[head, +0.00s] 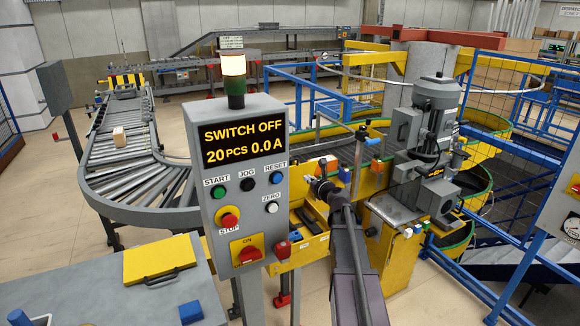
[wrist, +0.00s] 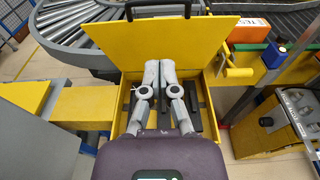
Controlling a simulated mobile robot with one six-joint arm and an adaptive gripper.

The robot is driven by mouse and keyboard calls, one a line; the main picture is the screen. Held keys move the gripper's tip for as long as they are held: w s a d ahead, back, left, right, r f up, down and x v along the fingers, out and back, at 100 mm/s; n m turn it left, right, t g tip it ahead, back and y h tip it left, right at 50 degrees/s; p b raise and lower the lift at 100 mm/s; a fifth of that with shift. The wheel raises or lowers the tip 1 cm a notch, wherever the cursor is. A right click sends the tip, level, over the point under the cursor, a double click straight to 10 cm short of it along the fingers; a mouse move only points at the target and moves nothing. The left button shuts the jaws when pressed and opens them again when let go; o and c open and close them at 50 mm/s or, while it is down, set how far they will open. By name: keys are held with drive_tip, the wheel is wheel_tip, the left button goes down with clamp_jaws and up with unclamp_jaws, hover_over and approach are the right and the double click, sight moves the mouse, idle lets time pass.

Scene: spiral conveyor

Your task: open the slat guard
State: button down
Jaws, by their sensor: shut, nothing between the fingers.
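In the wrist view a yellow panel (wrist: 125,38) with a black handle (wrist: 158,6) at its far edge stands raised beyond a shallow yellow box (wrist: 211,108); it looks like the slat guard. Dark bars lie inside the box. My gripper (wrist: 160,68) is shut and empty, over the box, its fingertips overlapping the panel's lower part in the picture. I cannot tell whether they touch it. In the head view my gripper (head: 322,186) is behind and right of the control panel (head: 241,142), which partly hides that area.
The grey roller conveyor (wrist: 70,42) curves past beyond the panel. A yellow plate (head: 160,256) with a black handle lies on the grey bench at front left. A motor unit (head: 434,120) stands right of my arm. The display reads SWITCH OFF, 0.0 A.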

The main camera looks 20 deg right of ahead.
drive_tip(key=shift+w+d+f, duration=0.1)
drive_tip(key=shift+d, duration=0.05)
drive_tip(key=w, duration=1.3)
drive_tip(key=shift+w+a+f+b, duration=0.3)
drive_tip(key=shift+a+b, duration=0.05)
